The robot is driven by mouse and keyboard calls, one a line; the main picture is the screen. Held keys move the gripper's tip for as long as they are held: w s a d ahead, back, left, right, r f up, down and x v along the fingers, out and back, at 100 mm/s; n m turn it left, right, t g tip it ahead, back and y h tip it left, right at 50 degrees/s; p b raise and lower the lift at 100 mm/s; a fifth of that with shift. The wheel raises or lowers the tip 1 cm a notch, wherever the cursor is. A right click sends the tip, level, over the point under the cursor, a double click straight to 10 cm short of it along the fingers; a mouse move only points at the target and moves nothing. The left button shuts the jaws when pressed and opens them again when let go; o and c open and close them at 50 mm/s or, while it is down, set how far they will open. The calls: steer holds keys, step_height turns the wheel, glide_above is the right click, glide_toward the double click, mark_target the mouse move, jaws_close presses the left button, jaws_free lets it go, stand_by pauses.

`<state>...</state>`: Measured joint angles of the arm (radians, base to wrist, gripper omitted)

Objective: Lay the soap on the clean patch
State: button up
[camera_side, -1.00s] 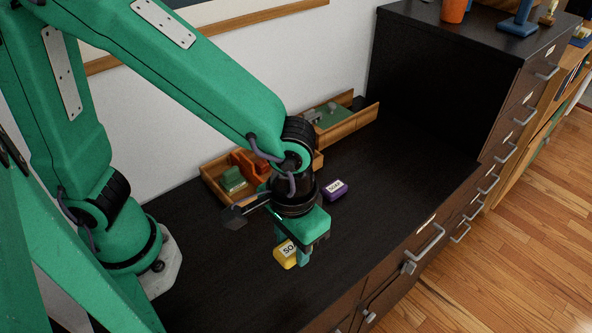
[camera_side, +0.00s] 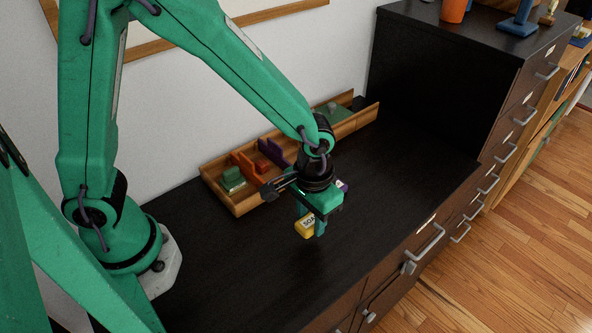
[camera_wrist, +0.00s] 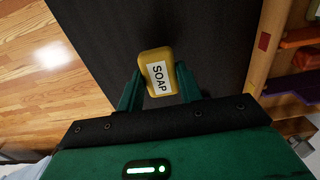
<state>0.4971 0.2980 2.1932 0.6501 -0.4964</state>
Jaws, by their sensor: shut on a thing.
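My gripper (camera_side: 311,226) is shut on a yellow soap (camera_side: 304,228) with a white SOAP label, held above the dark desk. In the wrist view, the yellow soap (camera_wrist: 157,62) sits between the two green fingers, label facing the camera. I cannot make out a distinct clean patch on the desk.
A long wooden tray (camera_side: 246,207) stands along the wall, holding a green block (camera_side: 232,176), orange pieces (camera_side: 246,166) and purple pieces. A dark cabinet (camera_side: 430,75) rises at the desk's far end. The desktop (camera_side: 390,185) to the right is clear.

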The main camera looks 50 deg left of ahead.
mark_target(311, 228)
steer(key=shift+w+a+f, duration=0.2)
steer(key=shift+w, duration=0.1)
steer(key=shift+f, duration=2)
steer(key=shift+f, duration=0.15)
steer(key=o, duration=1)
step_height(311, 228, up, 12)
steer(key=shift+r, duration=0.2)
steer(key=shift+f, duration=0.15)
